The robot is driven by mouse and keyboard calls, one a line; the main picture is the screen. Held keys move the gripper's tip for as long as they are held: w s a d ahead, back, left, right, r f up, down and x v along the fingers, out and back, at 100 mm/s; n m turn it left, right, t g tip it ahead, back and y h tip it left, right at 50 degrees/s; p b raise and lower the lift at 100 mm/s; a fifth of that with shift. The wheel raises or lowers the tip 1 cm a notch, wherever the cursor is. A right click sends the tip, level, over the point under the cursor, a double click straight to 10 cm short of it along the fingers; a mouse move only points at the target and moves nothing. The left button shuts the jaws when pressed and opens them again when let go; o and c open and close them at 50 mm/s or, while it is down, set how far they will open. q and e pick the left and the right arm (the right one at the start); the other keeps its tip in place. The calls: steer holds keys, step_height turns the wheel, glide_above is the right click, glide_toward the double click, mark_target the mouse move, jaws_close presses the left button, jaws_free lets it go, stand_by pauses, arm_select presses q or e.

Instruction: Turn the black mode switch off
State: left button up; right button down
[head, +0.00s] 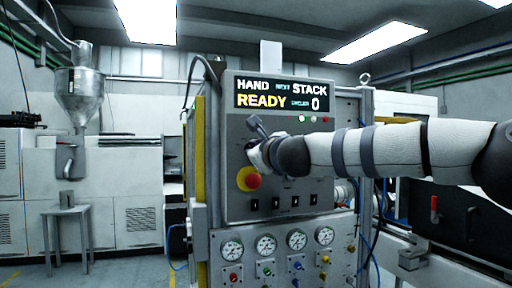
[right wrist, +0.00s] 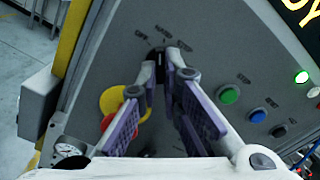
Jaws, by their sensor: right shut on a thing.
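The black mode switch (right wrist: 158,52) sits on the grey control panel, with small position labels around its upper side. My right gripper (right wrist: 166,62) is closed around it, its two fingers on either side of the knob. The fingers hide much of the switch, so its exact pointing angle is hard to tell. In the head view my right gripper (head: 256,142) is against the panel's left part, and the arm and gripper hide the switch. The panel display (head: 283,95) reads HAND and READY, with STACK and 0 on its right. My left gripper is not in view.
A red emergency stop on a yellow base (head: 248,179) sits just below my right gripper. Green (right wrist: 229,95) and blue (right wrist: 257,115) buttons are to the right in the wrist view. Several black rocker switches (head: 293,201) and gauges (head: 266,245) are lower down.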

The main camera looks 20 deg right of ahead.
steer(key=n, duration=0.4)
steer(key=shift+r, duration=0.1)
steer(key=shift+n, duration=1.5)
steer(key=c, duration=1.8)
jaws_free()
steer(key=shift+o, duration=0.2)
steer(key=s, duration=1.2)
steer(key=shift+d, duration=0.25)
